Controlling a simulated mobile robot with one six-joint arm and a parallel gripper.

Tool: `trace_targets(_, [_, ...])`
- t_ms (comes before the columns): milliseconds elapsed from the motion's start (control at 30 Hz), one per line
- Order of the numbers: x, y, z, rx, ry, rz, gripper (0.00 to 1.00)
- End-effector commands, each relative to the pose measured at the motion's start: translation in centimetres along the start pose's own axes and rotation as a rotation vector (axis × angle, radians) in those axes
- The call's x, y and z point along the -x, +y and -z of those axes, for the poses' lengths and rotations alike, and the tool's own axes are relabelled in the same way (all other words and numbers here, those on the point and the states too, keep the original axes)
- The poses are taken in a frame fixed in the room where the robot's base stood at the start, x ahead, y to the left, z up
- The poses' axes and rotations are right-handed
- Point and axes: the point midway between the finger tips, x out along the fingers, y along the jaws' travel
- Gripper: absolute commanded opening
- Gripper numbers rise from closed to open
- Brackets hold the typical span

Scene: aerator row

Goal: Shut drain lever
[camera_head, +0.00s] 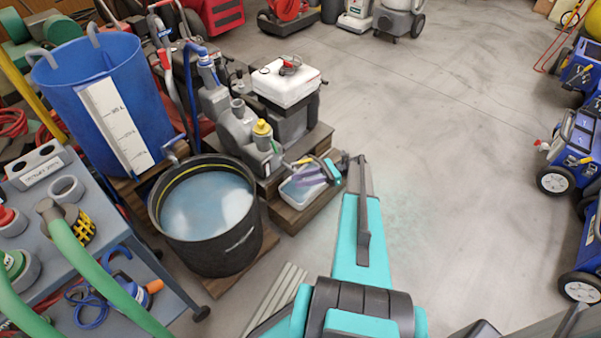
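A thin yellow lever-like part (303,161) sticks out low on the right of a grey machine (240,125), above a small pale tray (300,188). It may be the drain lever, but it is too small to be sure. My teal arm reaches up from the bottom, and its far end, with what looks like my gripper (325,170), is beside this part and over the tray's right side. Whether they touch is unclear. The fingers are too small and crowded to show whether they are open or shut.
A black tub of water (222,248) and a tall blue bin (98,75) stand left of the machine. A white-topped unit (286,82) stands behind it. A grey cart (125,250) with green hoses fills the lower left. Open floor (440,130) lies right; blue machines (572,150) line the edge.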

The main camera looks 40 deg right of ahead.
Motion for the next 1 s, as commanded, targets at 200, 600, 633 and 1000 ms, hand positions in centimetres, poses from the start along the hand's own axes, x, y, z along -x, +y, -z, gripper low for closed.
trace_targets(200, [-0.3, 2.0, -0.2, -0.001, -0.001, 0.000, 0.31])
trace_targets(600, [-0.6, 3.9, 0.3, 0.000, 0.000, 0.000, 0.31])
trace_targets(633, [-0.6, 3.9, 0.4, 0.000, 0.000, 0.000, 0.31])
trace_targets(1000, [-0.8, 3.9, 0.4, 0.001, 0.003, -0.002, 0.12])
